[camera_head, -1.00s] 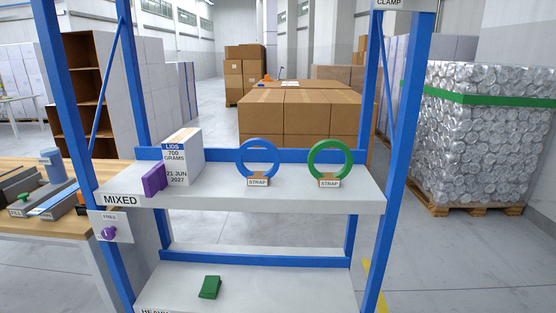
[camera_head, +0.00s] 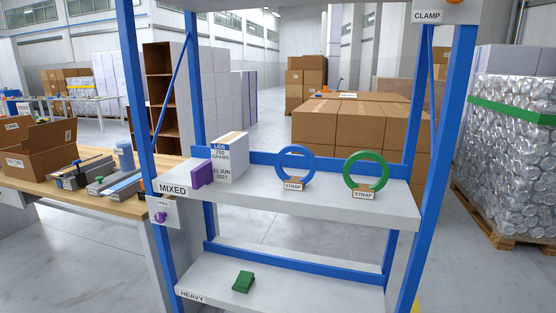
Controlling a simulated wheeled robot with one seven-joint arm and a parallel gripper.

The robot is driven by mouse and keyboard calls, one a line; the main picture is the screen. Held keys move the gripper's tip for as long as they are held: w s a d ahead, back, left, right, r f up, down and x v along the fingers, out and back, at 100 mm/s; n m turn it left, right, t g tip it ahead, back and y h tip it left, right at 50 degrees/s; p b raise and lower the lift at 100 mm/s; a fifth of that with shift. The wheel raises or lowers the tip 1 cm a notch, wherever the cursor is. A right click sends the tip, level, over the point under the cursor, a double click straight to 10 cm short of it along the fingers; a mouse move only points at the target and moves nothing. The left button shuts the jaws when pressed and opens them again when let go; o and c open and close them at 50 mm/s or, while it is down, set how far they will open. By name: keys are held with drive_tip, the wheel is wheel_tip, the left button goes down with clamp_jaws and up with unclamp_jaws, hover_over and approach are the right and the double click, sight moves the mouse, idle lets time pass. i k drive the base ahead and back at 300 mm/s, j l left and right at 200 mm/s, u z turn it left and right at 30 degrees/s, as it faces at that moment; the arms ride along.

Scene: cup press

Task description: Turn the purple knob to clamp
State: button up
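The purple knob (camera_head: 161,217) sits on a small pale panel (camera_head: 163,208) labelled FREE, fixed at the left post of the blue rack. A sign reading CLAMP (camera_head: 427,16) hangs at the top right of the rack, with part of an orange knob (camera_head: 454,1) beside it at the picture's top edge. The purple knob is small in view, and its exact pointer angle cannot be told. My gripper is not in view.
The rack's MIXED shelf (camera_head: 340,208) holds a purple block (camera_head: 202,174), a LIDS box (camera_head: 230,158), a blue strap ring (camera_head: 295,150) and a green one (camera_head: 385,170). A green object (camera_head: 243,281) lies on the HEAVY shelf. A wooden workbench (camera_head: 130,208) stands left.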

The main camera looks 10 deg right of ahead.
sight(160, 218)
drive_tip(key=i+j+u, duration=0.35)
drive_tip(key=i+j, duration=0.55)
drive_tip(key=j, duration=0.35)
drive_tip(key=i+j+u, duration=0.3)
drive_tip(key=i+j, duration=0.75)
drive_tip(key=i, duration=0.05)
